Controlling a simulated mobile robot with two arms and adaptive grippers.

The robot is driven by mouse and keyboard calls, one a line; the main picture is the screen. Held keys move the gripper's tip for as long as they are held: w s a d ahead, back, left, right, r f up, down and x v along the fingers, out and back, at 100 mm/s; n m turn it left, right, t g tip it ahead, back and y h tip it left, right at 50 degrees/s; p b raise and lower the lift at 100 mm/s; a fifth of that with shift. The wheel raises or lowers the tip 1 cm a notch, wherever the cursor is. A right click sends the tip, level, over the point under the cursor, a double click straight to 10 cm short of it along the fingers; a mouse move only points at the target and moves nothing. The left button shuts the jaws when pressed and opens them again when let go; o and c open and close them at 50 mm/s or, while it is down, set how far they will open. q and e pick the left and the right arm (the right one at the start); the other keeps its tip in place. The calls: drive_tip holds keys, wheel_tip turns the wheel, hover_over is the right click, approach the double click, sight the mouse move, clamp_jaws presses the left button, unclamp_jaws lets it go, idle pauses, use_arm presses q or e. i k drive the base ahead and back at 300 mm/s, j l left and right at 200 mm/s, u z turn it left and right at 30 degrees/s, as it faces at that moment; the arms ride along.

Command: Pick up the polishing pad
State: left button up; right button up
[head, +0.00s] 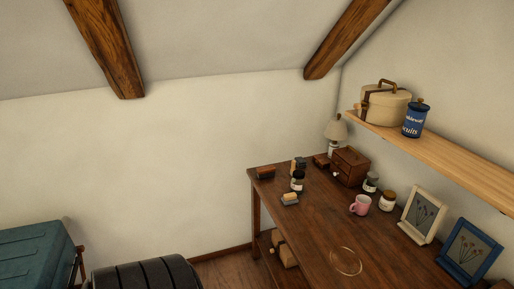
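A small block-shaped pad (290,199), tan on top with a blue-grey part, lies near the left edge of the wooden desk (318,235). It looks like the polishing pad, but it is small in the head view. A brown and dark brush-like block (265,172) lies at the desk's far left corner, and I cannot fully rule it out as the pad. Neither of my grippers shows in the head view.
A shelf (440,155) overhangs the desk's right side. A dark ribbed object (145,277) stands left.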

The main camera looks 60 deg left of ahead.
sight(290, 198)
drive_tip(key=u, duration=1.6)
